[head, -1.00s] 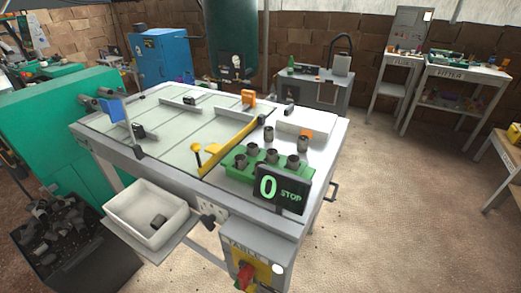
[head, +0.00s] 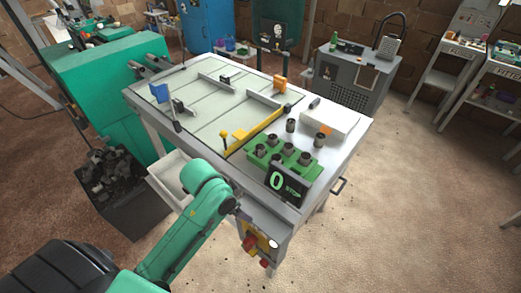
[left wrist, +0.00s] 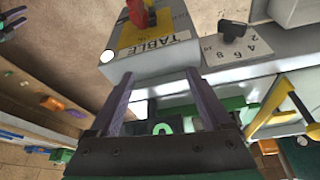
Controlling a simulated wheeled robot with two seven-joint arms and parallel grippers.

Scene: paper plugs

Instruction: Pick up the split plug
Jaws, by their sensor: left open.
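Several dark cylindrical plugs (head: 306,158) stand in a green block (head: 258,158) near the table's front right corner. Two more stand behind it, one here (head: 291,125) and one further right (head: 320,140). A small dark piece (head: 314,103) lies near the far edge. I cannot tell which plug is split. My left gripper (left wrist: 158,76) is open and empty in the left wrist view, with the table's front control box beyond its fingers. In the head view my left arm reaches to the table's front, and the fingers are barely distinguishable.
A white bin (head: 163,182) at the table's front left is partly hidden behind my left arm. A yellow bar (head: 262,130) crosses the table. A dark scrap crate (head: 118,190) stands left.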

